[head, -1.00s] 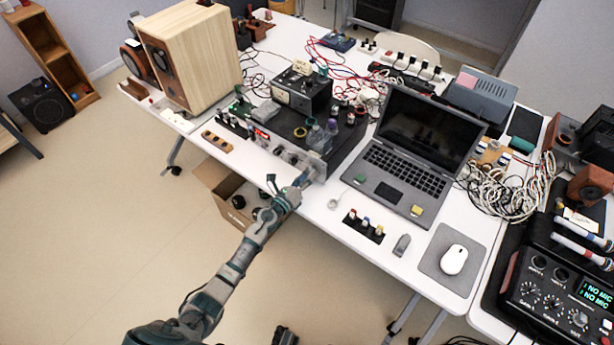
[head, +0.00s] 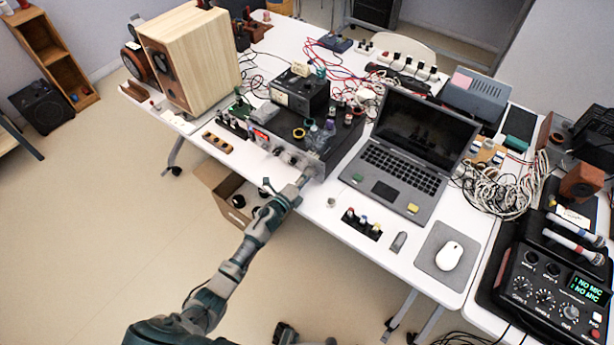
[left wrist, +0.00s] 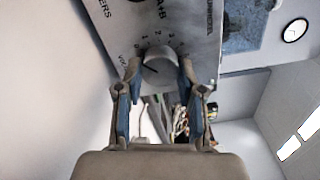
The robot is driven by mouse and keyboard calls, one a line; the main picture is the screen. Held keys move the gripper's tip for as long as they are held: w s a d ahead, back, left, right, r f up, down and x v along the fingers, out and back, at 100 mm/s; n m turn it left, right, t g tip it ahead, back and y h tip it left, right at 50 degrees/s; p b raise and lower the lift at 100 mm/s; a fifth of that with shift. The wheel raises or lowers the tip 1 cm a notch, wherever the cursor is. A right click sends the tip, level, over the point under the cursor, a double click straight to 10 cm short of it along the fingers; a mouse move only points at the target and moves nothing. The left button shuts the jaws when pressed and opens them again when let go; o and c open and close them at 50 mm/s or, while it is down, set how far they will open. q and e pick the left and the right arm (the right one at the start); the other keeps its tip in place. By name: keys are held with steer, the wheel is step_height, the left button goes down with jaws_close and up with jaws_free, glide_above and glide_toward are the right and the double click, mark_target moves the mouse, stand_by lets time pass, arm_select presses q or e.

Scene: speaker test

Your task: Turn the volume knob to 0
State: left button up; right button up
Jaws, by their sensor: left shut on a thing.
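The volume knob (left wrist: 160,72) is a round grey knob on the silver front panel (left wrist: 185,25) of an amplifier, with a dark mark on its face. My left gripper (left wrist: 158,84) is shut on the knob, one finger on each side, in the left wrist view. In the head view, my left gripper (head: 302,181) is at the right end of the amplifier front (head: 285,152), and hides the knob there.
An open laptop (head: 405,165) stands right of the amplifier. A wooden speaker (head: 190,58) stands at the back left. A small row of connectors (head: 361,224) and a mouse (head: 450,256) lie near the front edge. An open cardboard box (head: 213,182) is under the table.

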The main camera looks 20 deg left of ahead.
arm_select(q)
steer(key=shift+w+a, duration=0.1)
steer(key=shift+a, duration=0.2)
steer(key=o, duration=1.1)
steer(key=shift+o, duration=0.2)
steer(key=shift+a, duration=0.1)
steer(key=v, duration=1.2)
steer(key=shift+f, duration=0.1)
